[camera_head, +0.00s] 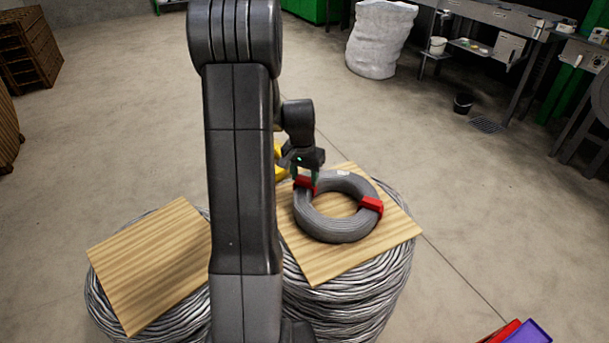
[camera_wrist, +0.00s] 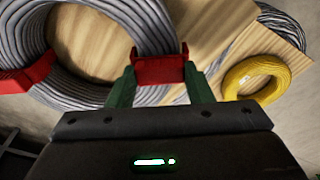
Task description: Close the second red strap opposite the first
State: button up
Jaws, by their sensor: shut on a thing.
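A grey cable coil (camera_head: 335,229) lies flat on a wooden board (camera_head: 318,271). The cable looks grey, not blue. One red strap (camera_head: 371,206) is around the coil's right side; it also shows in the wrist view (camera_wrist: 28,77) at the left. The second red strap (camera_head: 305,185) is at the coil's upper left, roughly opposite the first. In the wrist view this second strap (camera_wrist: 160,70) sits between the green fingers of my gripper (camera_wrist: 160,84). My gripper is shut on it at the coil's edge. Whether the strap goes fully around the coil is hidden.
The board rests on a stack of silvery wire coils (camera_head: 385,290). Another board (camera_head: 150,262) on wire coils stands at the left. Red and purple boxes (camera_head: 522,332) are at the lower right.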

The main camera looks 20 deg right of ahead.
jog(key=shift+f, duration=0.25)
dwell(0.7)
jog(key=o, duration=1.2)
jog(key=shift+c, duration=0.2)
jog(key=shift+r, duration=0.1)
jog(key=shift+r+p, duration=2.1)
jog(key=shift+r, duration=1.35)
jog(key=shift+f, duration=0.1)
jog(key=shift+f+b, duration=2.3)
jog(key=shift+f, duration=1.15)
